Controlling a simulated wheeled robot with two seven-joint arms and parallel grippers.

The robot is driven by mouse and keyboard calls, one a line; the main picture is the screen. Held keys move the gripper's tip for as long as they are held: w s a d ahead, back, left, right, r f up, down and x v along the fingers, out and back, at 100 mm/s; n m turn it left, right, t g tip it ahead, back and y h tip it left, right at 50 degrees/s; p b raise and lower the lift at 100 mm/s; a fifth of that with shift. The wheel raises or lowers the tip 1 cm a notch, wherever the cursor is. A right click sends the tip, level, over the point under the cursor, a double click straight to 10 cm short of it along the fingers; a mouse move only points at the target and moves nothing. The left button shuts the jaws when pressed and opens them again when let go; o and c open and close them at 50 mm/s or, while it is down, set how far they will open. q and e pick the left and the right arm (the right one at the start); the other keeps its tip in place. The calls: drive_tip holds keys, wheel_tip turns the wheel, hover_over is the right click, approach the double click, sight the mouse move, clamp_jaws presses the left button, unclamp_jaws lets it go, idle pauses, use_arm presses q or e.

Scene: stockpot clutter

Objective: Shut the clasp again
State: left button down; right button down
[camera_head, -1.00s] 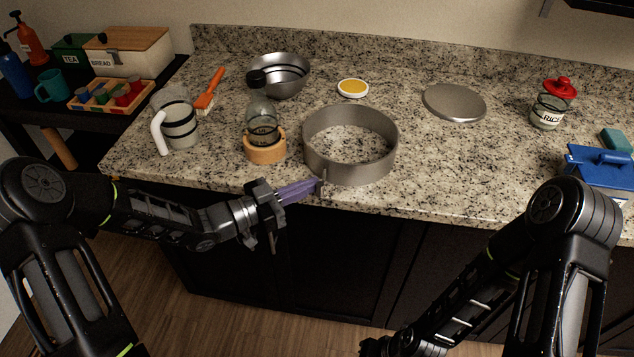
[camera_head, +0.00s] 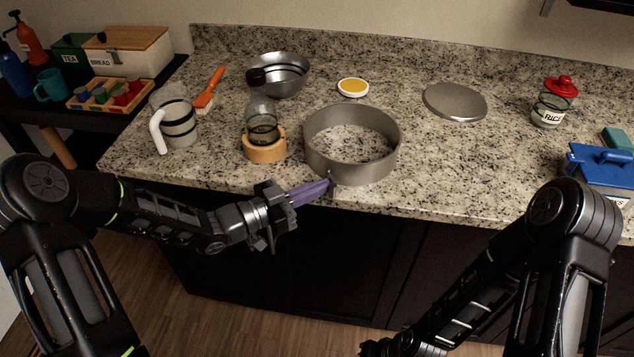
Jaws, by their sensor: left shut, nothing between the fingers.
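The grey metal ring (camera_head: 350,165), like a springform pan wall, stands on the granite counter near its front edge. Bare counter shows inside it. Its small clasp (camera_head: 332,178) is at the front left of the wall, partly hidden by my fingertips, so I cannot tell whether it lies fully flat. My left gripper (camera_head: 328,184) has its purple fingers shut and empty, with the tips at the clasp, touching or almost touching it.
A glass bottle on a wooden ring (camera_head: 265,150) stands left of the pan ring. A glass jug (camera_head: 178,125), metal bowl (camera_head: 279,76), yellow-topped dish (camera_head: 352,88), round metal disc (camera_head: 455,102) and rice jar (camera_head: 551,105) stand around. The counter right of the ring is clear.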

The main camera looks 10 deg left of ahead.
use_arm(q)
drive_tip(key=shift+d, duration=0.15)
drive_tip(key=shift+w+d+b, duration=0.15)
drive_tip(key=shift+d+b, duration=0.15)
drive_tip(key=shift+d, duration=0.35)
drive_tip(key=p+v, duration=0.1)
drive_tip(key=v, duration=0.6)
drive_tip(key=shift+s+a, duration=0.25)
drive_tip(key=shift+s, duration=0.15)
idle(0.6)
